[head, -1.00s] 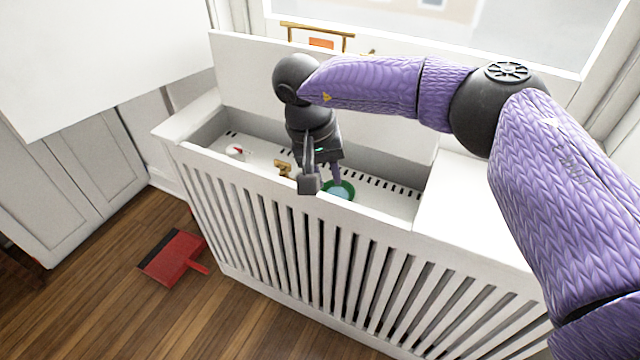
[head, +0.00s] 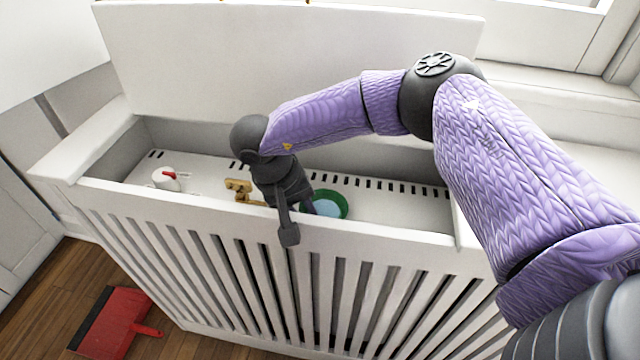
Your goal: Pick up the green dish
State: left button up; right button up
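The green dish (head: 343,207) is a small round dish with a green rim and a pale blue inside. It sits on the slotted floor of the white radiator cover's open trough. My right gripper (head: 297,224) reaches down at the trough's front wall, just left of the dish. One dark finger hangs in front of the slatted front's top edge; the other is largely hidden near the dish's left side. My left gripper is out of view.
The white radiator cover (head: 190,215) has a raised lid behind and walls around the trough. A brass object (head: 238,186) and a white item with a red part (head: 166,178) lie left of the dish. A red dustpan (head: 112,322) is on the wooden floor.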

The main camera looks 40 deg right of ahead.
grip_shut()
dwell(1.0)
dwell(0.4)
